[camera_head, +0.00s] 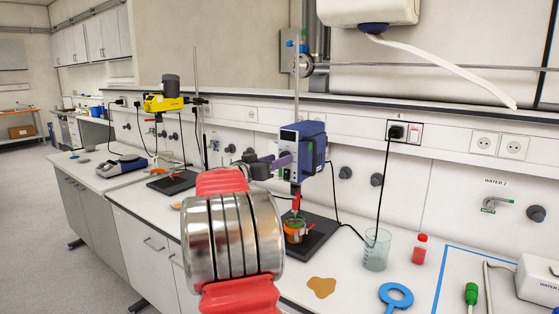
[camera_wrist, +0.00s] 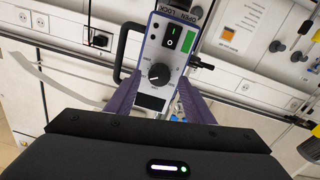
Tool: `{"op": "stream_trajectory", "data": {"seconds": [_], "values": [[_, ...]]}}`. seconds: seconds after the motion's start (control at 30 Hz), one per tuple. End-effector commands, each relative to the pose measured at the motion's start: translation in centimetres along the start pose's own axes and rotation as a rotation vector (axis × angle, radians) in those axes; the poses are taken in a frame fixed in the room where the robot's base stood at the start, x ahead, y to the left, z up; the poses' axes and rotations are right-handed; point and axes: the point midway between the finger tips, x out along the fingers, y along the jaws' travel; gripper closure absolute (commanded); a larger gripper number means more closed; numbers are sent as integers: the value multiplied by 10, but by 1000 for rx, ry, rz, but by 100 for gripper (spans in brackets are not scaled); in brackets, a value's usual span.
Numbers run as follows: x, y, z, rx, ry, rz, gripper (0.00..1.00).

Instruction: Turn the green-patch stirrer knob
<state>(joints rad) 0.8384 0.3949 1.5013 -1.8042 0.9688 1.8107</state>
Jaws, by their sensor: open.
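The blue stirrer (camera_head: 313,150) stands on a rod at the back of the bench. Its front panel fills the top middle of the wrist view, with a green patch (camera_wrist: 198,48) beside a dark switch (camera_wrist: 175,38). Its black round knob (camera_wrist: 160,75) has a white pointer mark. My gripper (camera_wrist: 160,84) is open, and its purple fingers spread to either side of the knob; I cannot tell whether they touch it. In the head view my gripper (camera_head: 270,164) is close to the stirrer's front, and the knob is hidden there.
Below the stirrer, an orange vessel (camera_head: 295,229) stands on a black base (camera_head: 316,243). A yellow stirrer (camera_head: 164,103) stands farther left.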

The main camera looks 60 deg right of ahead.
Motion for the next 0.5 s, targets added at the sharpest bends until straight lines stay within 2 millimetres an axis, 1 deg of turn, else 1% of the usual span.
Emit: {"op": "stream_trajectory", "data": {"seconds": [0.03,0.1,0.2,0.5], "values": [[7,0,1,0,0,1,52],[13,0,0,0,0,2,52],[18,0,0,1,0,0,52],[20,0,0,0,1,-1,52]]}}
